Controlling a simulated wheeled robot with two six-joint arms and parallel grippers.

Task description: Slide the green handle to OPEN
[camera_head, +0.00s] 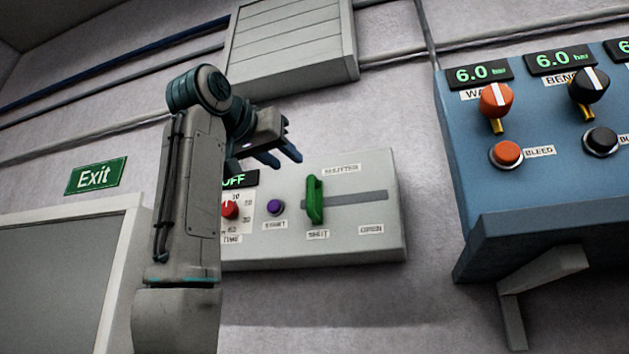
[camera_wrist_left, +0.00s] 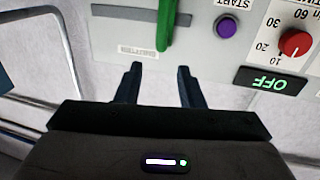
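The green handle (camera_head: 315,200) stands upright at the left end of a dark horizontal slot (camera_head: 358,197), above the SHUT label (camera_head: 318,235). The OPEN label (camera_head: 371,229) is at the slot's right end. My left gripper (camera_head: 283,160) is open and empty, up and to the left of the handle in the head view. In the left wrist view, which shows the panel upside down, the handle (camera_wrist_left: 168,25) lies just beyond the two spread fingers (camera_wrist_left: 155,80), apart from them. My right gripper is not in view.
The grey panel (camera_head: 389,165) also carries a purple START button (camera_head: 275,208), a red TIME knob (camera_head: 229,210) and an OFF display (camera_head: 240,180). A blue cabinet (camera_head: 456,150) with knobs juts out at the right. A grey box (camera_head: 290,45) is above.

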